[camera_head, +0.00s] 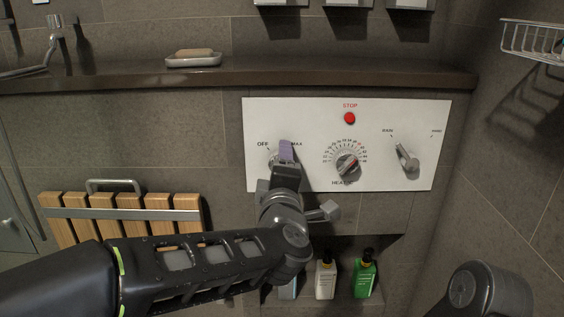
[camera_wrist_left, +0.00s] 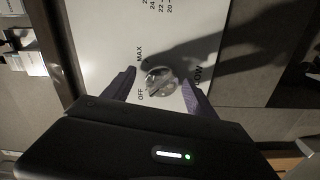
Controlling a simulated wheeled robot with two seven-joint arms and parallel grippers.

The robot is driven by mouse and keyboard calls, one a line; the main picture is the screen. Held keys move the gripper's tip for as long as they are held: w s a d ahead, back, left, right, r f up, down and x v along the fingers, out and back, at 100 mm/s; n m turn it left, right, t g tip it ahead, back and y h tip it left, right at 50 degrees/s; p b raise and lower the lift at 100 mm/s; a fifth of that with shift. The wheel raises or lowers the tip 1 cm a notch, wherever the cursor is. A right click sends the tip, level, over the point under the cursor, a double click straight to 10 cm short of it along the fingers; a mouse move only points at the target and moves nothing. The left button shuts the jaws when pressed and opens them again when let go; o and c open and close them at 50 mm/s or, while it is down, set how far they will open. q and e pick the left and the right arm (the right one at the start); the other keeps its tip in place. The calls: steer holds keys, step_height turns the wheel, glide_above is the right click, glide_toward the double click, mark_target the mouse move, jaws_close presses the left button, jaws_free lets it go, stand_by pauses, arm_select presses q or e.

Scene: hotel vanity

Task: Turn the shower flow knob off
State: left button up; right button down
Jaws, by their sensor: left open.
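The shower flow knob (camera_wrist_left: 160,82) is a round metal knob on the white control panel (camera_head: 400,115), beside the printed OFF and MAX marks. In the head view my left gripper (camera_head: 286,152) is in front of it and hides most of it. In the left wrist view the purple-grey fingers of my left gripper (camera_wrist_left: 160,88) are apart, one on each side of the knob. Whether either finger touches the knob I cannot tell. Where the knob points is unclear. My right gripper is out of view.
The panel also has a red STOP button (camera_head: 350,118), a heat dial (camera_head: 347,163) and a lever knob (camera_head: 407,160). A ledge (camera_head: 350,75) with a soap dish (camera_head: 194,61) runs above. Bottles (camera_head: 326,279) stand in a niche below; a slatted wooden seat (camera_head: 120,215) is at left.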

arm_select(q)
steer(key=s+p, duration=0.1)
steer(key=s, duration=0.7)
steer(key=shift+r, duration=0.1)
